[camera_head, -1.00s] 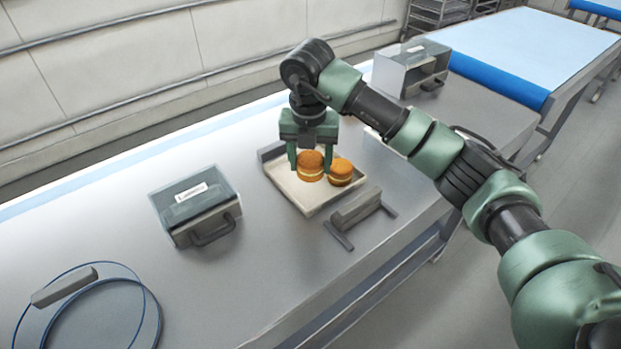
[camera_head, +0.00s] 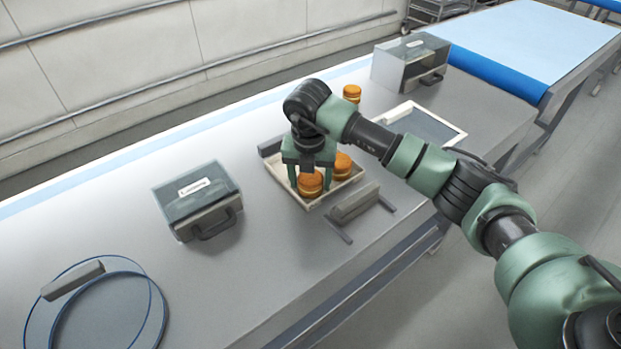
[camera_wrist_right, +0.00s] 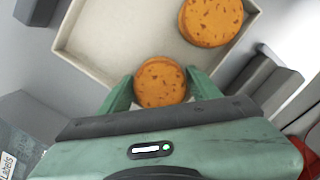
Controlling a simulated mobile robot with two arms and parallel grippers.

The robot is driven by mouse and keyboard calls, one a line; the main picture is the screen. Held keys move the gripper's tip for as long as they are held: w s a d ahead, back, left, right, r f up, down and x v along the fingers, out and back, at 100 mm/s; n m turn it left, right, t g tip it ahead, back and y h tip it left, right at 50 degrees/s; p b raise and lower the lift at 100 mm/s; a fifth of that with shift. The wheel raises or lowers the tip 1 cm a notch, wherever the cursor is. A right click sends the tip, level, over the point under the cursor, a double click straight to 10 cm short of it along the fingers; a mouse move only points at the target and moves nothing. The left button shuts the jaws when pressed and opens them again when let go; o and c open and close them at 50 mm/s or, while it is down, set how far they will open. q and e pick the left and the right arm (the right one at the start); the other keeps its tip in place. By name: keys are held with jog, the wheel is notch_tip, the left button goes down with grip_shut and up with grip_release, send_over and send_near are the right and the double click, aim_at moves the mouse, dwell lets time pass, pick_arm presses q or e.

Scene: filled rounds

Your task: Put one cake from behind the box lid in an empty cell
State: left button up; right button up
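A beige low-walled tray (camera_head: 277,172) holds two visible orange-brown filled cakes. My right gripper (camera_head: 308,184) is low over its front left part, with its fingers touching both sides of one cake (camera_head: 310,180). This cake (camera_wrist_right: 161,82) also shows between the fingers in the right wrist view. Whether it rests on the tray floor is unclear. A second cake (camera_head: 342,167) is just behind it, and in the wrist view (camera_wrist_right: 210,20) it lies apart from the fingers. A third cake (camera_head: 351,92) stands farther back beyond my arm. I cannot clearly make out a lid or separate cells. My left gripper is out of view.
A grey labelled box with a handle (camera_head: 197,202) stands left of the tray. A grey stand-like piece (camera_head: 354,203) is at its right front. A white-rimmed dark-floored tray (camera_head: 432,127) and a clear-fronted box (camera_head: 409,62) are farther back.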

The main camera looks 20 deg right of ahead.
aim_at(309, 180)
jog(key=shift+r, duration=0.15)
jog(key=r+b, duration=0.1)
jog(key=r, duration=0.2)
jog(key=r+b, duration=0.1)
jog(key=r, duration=0.3)
jog(key=s+r+b, duration=0.1)
jog(key=r, duration=0.3)
jog(key=shift+s+a+b, duration=0.1)
jog(key=shift+a+b, duration=0.2)
jog(key=shift+r, duration=0.5)
